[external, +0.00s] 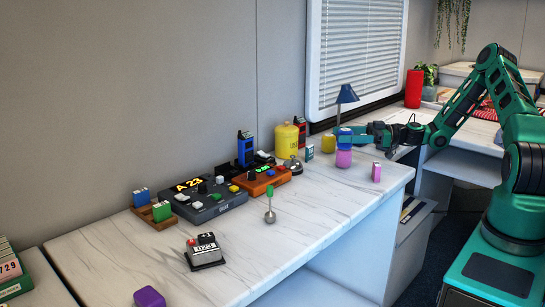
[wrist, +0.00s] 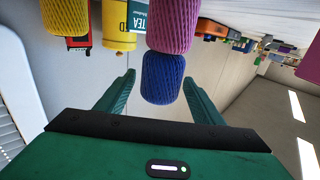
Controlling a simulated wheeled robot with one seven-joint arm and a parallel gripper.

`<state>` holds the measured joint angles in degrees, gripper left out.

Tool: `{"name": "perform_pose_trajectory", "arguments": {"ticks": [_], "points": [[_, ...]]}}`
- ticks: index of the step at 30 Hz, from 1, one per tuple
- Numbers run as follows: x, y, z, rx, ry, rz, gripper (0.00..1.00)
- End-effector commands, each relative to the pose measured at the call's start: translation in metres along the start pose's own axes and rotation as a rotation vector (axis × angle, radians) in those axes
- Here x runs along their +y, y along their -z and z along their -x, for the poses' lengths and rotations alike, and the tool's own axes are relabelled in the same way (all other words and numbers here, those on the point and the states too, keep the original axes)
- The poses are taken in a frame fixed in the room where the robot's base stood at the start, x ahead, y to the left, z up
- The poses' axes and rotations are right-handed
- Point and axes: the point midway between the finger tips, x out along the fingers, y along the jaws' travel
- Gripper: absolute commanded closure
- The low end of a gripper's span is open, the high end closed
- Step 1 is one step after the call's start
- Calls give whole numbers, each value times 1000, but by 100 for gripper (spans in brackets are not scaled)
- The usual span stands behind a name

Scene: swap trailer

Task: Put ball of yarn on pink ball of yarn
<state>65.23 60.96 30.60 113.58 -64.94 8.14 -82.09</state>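A blue ball of yarn (external: 343,142) sits on top of the pink ball of yarn (external: 343,159) on the white counter. In the wrist view, which is upside down, the blue ball (wrist: 162,82) touches the pink ball (wrist: 171,28). My gripper (external: 352,136) reaches in from the right at the blue ball's height. In the wrist view its two fingers (wrist: 159,84) are spread, one on each side of the blue ball. A gap shows on the left; the right fingertip lies close to the ball, and contact there cannot be told.
A yellow ball of yarn (external: 328,143), a tea box (external: 310,152) and a yellow canister (external: 287,141) stand nearby. A pink box (external: 376,172) is at right. A blue lamp (external: 346,95) rises behind. The front counter (external: 310,215) has free room.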

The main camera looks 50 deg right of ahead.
Motion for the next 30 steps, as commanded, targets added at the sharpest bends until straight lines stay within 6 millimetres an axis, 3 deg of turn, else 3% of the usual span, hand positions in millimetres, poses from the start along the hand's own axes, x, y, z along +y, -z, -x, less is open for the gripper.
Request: {"name": "perform_pose_trajectory", "arguments": {"ticks": [10, 13, 24, 30], "points": [[0, 3, 1, 0, 0, 1, 39], [1, 2, 10, -1, -2, 0, 39], [0, 2, 80, -1, -3, 0, 39], [0, 2, 108, 0, -2, 1, 39]]}}
